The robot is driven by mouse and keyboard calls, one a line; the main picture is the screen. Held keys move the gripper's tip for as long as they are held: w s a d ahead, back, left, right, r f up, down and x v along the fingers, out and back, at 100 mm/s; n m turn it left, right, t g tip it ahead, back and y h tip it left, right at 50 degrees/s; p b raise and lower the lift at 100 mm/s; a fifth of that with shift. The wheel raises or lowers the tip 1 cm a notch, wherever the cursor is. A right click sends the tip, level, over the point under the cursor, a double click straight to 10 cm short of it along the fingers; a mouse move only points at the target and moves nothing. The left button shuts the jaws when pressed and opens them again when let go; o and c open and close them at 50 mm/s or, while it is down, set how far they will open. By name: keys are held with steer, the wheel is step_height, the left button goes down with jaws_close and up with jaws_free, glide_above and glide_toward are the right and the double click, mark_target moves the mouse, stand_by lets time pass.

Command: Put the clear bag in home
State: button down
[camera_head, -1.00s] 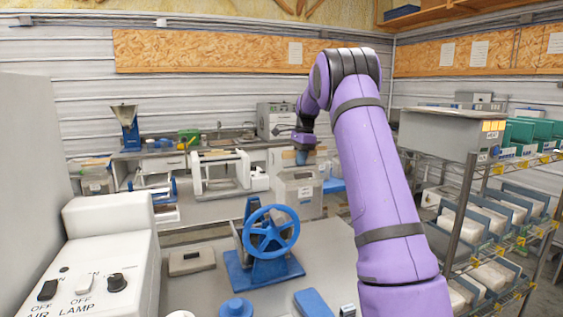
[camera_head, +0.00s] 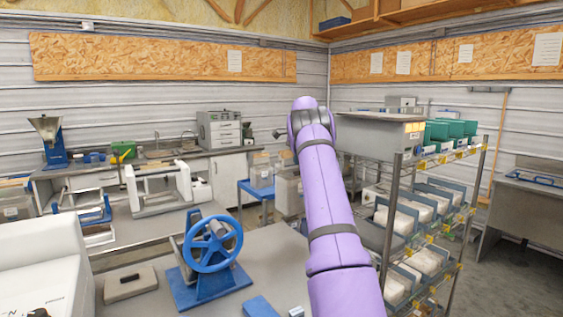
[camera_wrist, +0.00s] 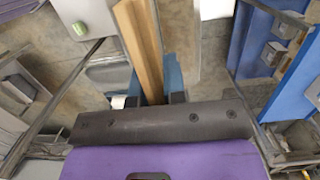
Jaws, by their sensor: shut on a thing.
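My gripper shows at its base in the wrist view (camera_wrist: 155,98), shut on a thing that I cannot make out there. A tan strip stands just beyond the fingers, and I cannot tell whether it is held or behind. In the head view my arm hides the gripper and whatever it holds. I cannot pick out a clear bag for sure in either view. I cannot tell which place is home. White packets (camera_head: 416,202) lie in blue bins on the wire shelf at the right.
The wire rack (camera_head: 395,210) stands close to the right of my arm, with a large grey box (camera_head: 380,134) on top. A blue handwheel device (camera_head: 212,245) stands on the near bench. Translucent bins (camera_head: 262,172) stand past the bench. Open floor lies at far right.

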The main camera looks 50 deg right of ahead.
steer(key=shift+s+d+r, duration=0.1)
steer(key=shift+s+d, duration=0.15)
steer(key=shift+d, duration=0.55)
steer(key=shift+s+d, duration=0.2)
steer(key=shift+d, duration=0.65)
steer(key=shift+s+d+r, duration=0.1)
steer(key=shift+s+d, duration=0.15)
steer(key=shift+d, duration=0.55)
steer(key=shift+f, duration=0.1)
